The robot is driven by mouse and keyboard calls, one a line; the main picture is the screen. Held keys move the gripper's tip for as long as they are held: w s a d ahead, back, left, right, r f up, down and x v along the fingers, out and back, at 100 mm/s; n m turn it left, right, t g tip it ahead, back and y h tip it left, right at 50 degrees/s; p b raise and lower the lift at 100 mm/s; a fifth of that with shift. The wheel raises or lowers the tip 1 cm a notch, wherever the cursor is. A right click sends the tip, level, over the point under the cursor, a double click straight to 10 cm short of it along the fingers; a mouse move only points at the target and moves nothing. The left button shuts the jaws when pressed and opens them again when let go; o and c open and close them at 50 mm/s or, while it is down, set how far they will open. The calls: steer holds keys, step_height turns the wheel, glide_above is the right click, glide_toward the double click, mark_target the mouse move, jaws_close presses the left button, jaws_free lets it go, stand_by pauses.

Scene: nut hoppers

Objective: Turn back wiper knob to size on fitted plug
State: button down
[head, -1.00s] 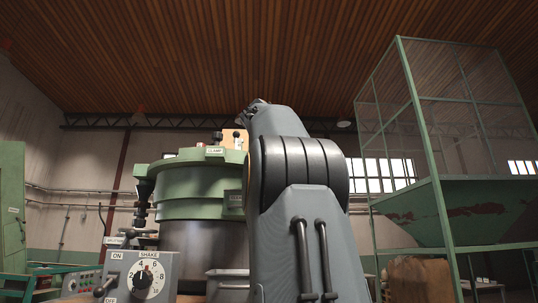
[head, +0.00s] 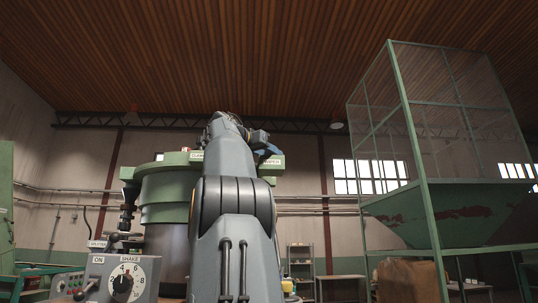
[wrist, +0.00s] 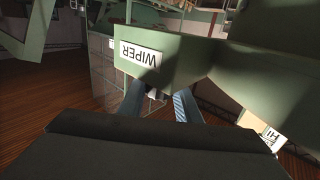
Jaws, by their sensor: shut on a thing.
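The WIPER plate (wrist: 138,55) is a white label on a green box-shaped housing (wrist: 190,52), upside down in the wrist view. The label also shows small at the right of the green machine top in the head view (head: 270,161). My gripper (wrist: 158,96) has its two blue-grey fingers at the housing's edge beside the label. They are shut on a small dark piece between them, which I take to be the wiper knob (wrist: 154,94). Most of it is hidden by the housing and fingers, so its setting cannot be read. I cannot make out a fitted plug.
The round green machine (head: 165,200) stands behind my arm. A grey control box with a SHAKE dial (head: 123,284) is at the lower left. A mesh-sided frame with a green hopper (head: 450,222) stands at the right. Shelves (head: 300,265) are in the back.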

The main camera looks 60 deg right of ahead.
steer(key=c, duration=1.3)
jaws_free()
steer(key=shift+a, duration=0.1)
steer(key=a+b, duration=0.3)
steer(key=a, duration=0.4)
steer(key=shift+w+a, duration=0.3)
